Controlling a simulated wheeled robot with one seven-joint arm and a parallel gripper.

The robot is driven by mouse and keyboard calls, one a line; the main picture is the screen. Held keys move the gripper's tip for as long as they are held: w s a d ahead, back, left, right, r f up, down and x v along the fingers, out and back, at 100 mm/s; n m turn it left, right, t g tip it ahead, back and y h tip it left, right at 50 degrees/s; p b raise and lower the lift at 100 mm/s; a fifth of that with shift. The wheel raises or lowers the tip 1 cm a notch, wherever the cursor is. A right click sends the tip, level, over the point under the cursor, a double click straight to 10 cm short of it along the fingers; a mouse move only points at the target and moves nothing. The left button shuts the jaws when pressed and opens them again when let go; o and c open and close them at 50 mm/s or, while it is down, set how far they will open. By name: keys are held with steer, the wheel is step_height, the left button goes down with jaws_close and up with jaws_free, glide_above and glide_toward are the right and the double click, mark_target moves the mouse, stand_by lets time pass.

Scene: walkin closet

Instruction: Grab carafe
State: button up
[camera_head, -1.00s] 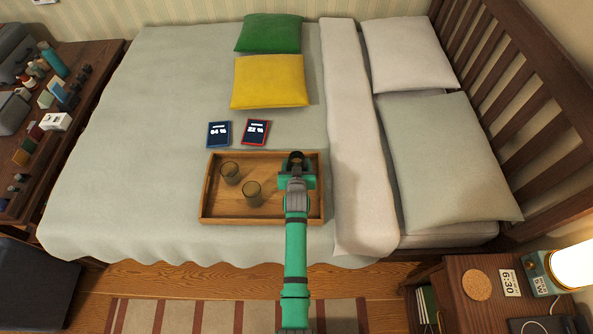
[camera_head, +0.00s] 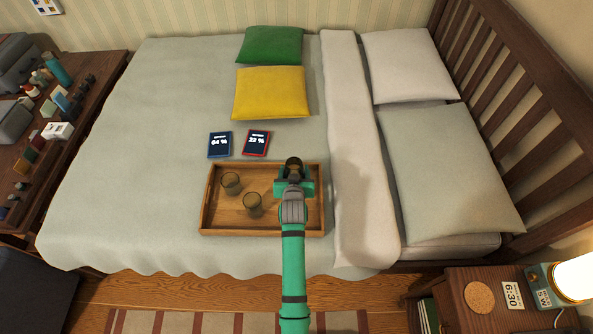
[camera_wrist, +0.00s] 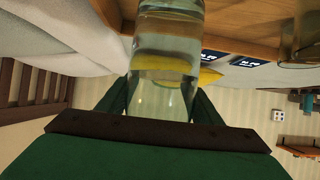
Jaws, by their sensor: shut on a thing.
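The glass carafe (camera_wrist: 165,62) is clear and fills the upper middle of the wrist view, between my two green fingers. In the head view only its dark round top (camera_head: 293,164) shows above my gripper (camera_head: 294,183); my gripper hides the rest. My gripper, also in the wrist view (camera_wrist: 162,105), is shut on the carafe. It is over the right part of the wooden tray (camera_head: 212,217) on the bed. I cannot tell whether the carafe's base touches the tray.
Two glasses, one at the tray's left (camera_head: 231,184) and one nearer its middle (camera_head: 252,205), stand close to the carafe. A yellow pillow (camera_head: 270,93) lies farther back. The bed's left side is clear.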

mark_target(285, 175)
steer(key=s+a+r, duration=0.1)
steer(key=s, duration=0.1)
steer(key=s+a+r, duration=0.1)
steer(key=s+r, duration=0.1)
steer(key=s+a+r, duration=0.1)
steer(key=s+r, duration=0.1)
steer(key=shift+s+r, duration=0.1)
steer(key=shift+r, duration=0.1)
steer(key=s, duration=0.1)
steer(key=s+a+r, duration=0.1)
steer(key=s, duration=0.1)
steer(key=s+a+r, duration=0.1)
steer(key=shift+s, duration=0.15)
